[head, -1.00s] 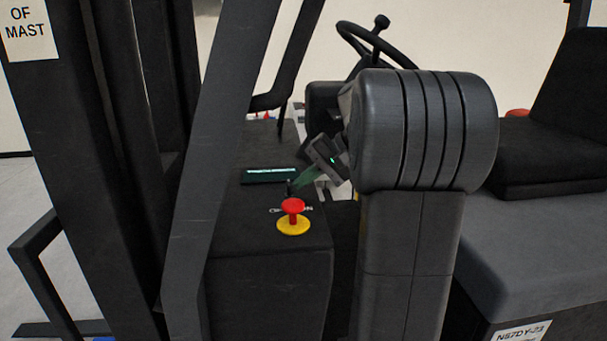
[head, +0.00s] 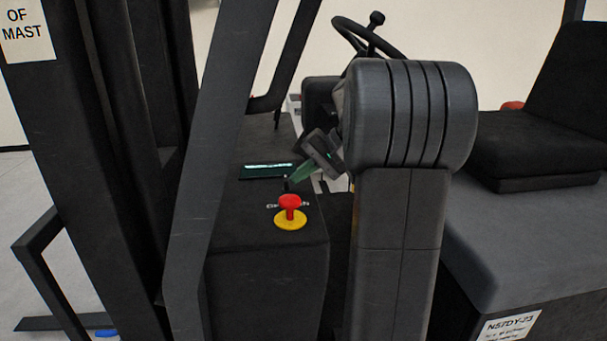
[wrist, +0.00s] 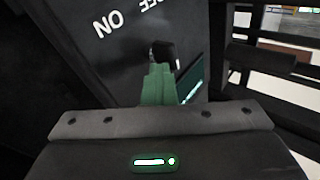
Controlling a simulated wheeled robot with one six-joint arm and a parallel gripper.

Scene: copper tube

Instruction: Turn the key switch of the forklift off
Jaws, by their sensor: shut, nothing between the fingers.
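The key switch (wrist: 163,52) is a small black piece on the forklift's dark panel (wrist: 100,45). In the head view the key (head: 286,186) is a tiny dark upright shape behind the red knob. My gripper's green fingers (wrist: 158,72) are shut and empty, with their tips right at the key's near side. I cannot tell whether they touch it. In the head view the gripper (head: 290,182) reaches down-left to the key. The fingertips hide the key's lower part in the wrist view.
A red knob on a yellow base (head: 290,214) stands close in front of the key. A lit display (head: 265,170) lies just behind. The steering wheel (head: 365,35) and seat (head: 510,145) are to the right, a slanted black post (head: 215,150) to the left.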

